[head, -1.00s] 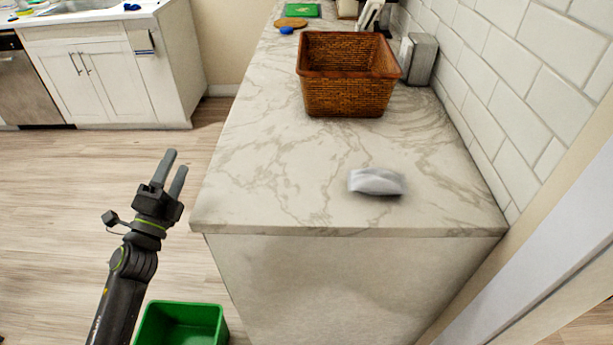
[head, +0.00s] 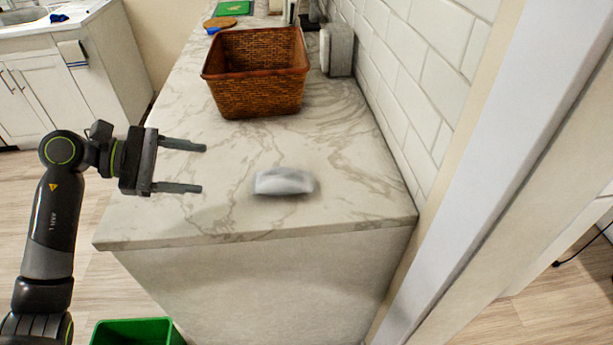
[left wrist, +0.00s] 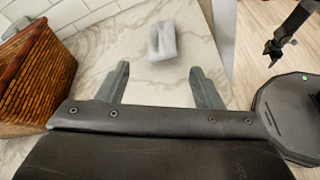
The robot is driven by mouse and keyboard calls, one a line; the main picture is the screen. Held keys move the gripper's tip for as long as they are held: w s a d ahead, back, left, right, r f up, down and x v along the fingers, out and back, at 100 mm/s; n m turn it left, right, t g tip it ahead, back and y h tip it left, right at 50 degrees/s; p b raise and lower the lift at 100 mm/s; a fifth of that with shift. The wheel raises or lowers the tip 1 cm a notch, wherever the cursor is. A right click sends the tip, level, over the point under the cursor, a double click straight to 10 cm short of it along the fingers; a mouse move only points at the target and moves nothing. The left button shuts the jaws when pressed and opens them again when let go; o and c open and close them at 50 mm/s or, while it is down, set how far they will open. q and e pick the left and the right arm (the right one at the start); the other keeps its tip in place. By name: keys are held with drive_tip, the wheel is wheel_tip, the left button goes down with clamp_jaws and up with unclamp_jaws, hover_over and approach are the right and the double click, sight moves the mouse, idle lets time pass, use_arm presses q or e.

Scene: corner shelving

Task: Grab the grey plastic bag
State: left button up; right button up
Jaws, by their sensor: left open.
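The grey plastic bag (head: 284,182) is a small pale grey bundle lying on the marble counter (head: 330,215), near its front end. It also shows in the left wrist view (left wrist: 163,40), beyond my fingertips and roughly centred between them. My left gripper (head: 203,168) reaches over the counter from the left, with its fingers pointing right towards the bag. It is open and empty, and a gap separates the fingertips from the bag. In the left wrist view, a dark arm end (left wrist: 275,48) at the upper right appears to be my right gripper; its jaws are too small to read.
A brown wicker basket (head: 258,98) stands behind the bag. A grey box (head: 337,48) stands by the tiled wall (head: 430,80) on the right. A green bin (head: 138,333) sits on the floor at the lower left. The counter around the bag is clear.

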sight(272, 177)
use_arm(q)
drive_tip(key=shift+d+f, duration=0.15)
drive_tip(key=shift+d, duration=0.1)
drive_tip(key=p+x, duration=0.1)
drive_tip(key=x, duration=0.2)
drive_tip(key=shift+f, duration=0.1)
drive_tip(key=p+x, duration=0.2)
drive_tip(key=x, duration=0.4)
drive_tip(key=shift+d, duration=0.1)
drive_tip(key=shift+d+f, duration=0.25)
drive_tip(key=shift+d, duration=0.15)
drive_tip(key=p+x, duration=0.1)
drive_tip(key=x, duration=0.2)
drive_tip(key=p+x, duration=0.1)
drive_tip(key=shift+s+d+r+p, duration=0.2)
drive_tip(key=shift+d+p, duration=0.1)
drive_tip(key=shift+d, duration=0.1)
drive_tip(key=shift+w+d+f, duration=0.1)
drive_tip(key=shift+d+f, duration=0.15)
use_arm(e)
wheel_tip(272, 177, up, 6)
drive_tip(key=a, duration=0.2)
drive_tip(key=shift+a, duration=0.25)
use_arm(q)
drive_tip(key=c, duration=0.7)
